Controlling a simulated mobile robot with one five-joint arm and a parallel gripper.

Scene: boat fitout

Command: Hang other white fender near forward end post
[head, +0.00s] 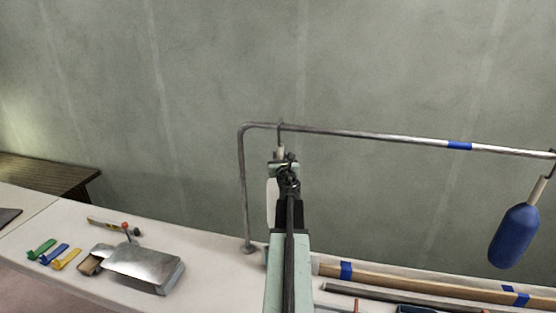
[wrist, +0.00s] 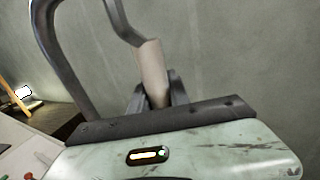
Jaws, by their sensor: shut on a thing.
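A white fender (head: 271,203) hangs upright just right of the end post (head: 244,190), mostly hidden behind my arm in the head view. Its hook (head: 280,128) is at the rail (head: 350,133), close to the bend above the post. My gripper (head: 281,160) is shut on the fender's pale neck, which also shows between the jaws in the wrist view (wrist: 152,72). The hook appears to be over the rail, but I cannot tell whether the rail carries the weight.
A blue fender (head: 514,236) hangs from the rail at the far right. Blue tape (head: 459,146) marks the rail. A metal box (head: 146,267), coloured clips (head: 54,252) and long wooden strips (head: 420,282) lie on the bench. The wall behind is bare.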

